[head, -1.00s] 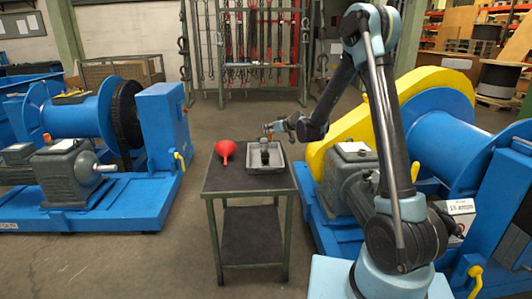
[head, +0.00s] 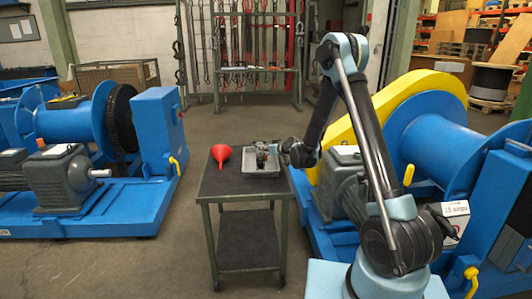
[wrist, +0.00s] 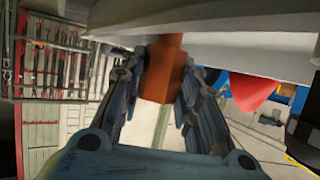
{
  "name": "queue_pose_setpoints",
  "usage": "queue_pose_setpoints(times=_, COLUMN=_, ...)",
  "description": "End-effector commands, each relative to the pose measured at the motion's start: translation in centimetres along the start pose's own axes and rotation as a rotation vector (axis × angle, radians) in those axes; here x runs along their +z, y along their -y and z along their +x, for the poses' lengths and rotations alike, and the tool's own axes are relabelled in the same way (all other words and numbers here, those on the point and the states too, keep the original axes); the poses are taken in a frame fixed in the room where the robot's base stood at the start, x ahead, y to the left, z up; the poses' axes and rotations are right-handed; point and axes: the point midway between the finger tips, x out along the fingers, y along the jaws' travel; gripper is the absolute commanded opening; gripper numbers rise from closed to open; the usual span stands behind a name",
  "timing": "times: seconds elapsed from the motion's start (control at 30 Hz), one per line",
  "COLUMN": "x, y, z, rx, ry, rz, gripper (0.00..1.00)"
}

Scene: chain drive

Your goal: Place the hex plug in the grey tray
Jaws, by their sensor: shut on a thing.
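The hex plug is an orange-brown block (wrist: 166,78) between the two fingers of my gripper (wrist: 165,92) in the wrist view. The fingers are shut on it, one on each side. In the head view, my gripper (head: 266,153) is low over the grey tray (head: 262,172), reaching in from the right. The plug is too small there to make out clearly. A dark object stands in the tray, partly hidden by the gripper. Pale grey surfaces fill the top of the wrist view, close to the plug; I cannot tell whether the plug touches them.
A blue and yellow chain drive (head: 428,140) stands right of the table. The table's front strip is clear.

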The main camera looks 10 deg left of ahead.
Motion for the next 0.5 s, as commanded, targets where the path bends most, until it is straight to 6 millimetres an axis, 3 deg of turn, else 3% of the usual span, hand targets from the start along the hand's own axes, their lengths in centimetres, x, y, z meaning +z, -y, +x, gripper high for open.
queue_pose_setpoints(times=0.27, x=0.10, y=0.00, z=0.04, rx=0.000, ry=0.000, rz=0.000, gripper=0.07)
queue_pose_setpoints(times=0.3, x=0.12, y=0.00, z=0.04, rx=0.000, ry=0.000, rz=0.000, gripper=0.34)
queue_pose_setpoints(times=0.37, x=0.10, y=0.00, z=0.03, rx=0.000, ry=0.000, rz=0.000, gripper=0.48)
queue_pose_setpoints(times=0.5, x=0.09, y=0.00, z=0.04, rx=0.000, ry=0.000, rz=0.000, gripper=0.50)
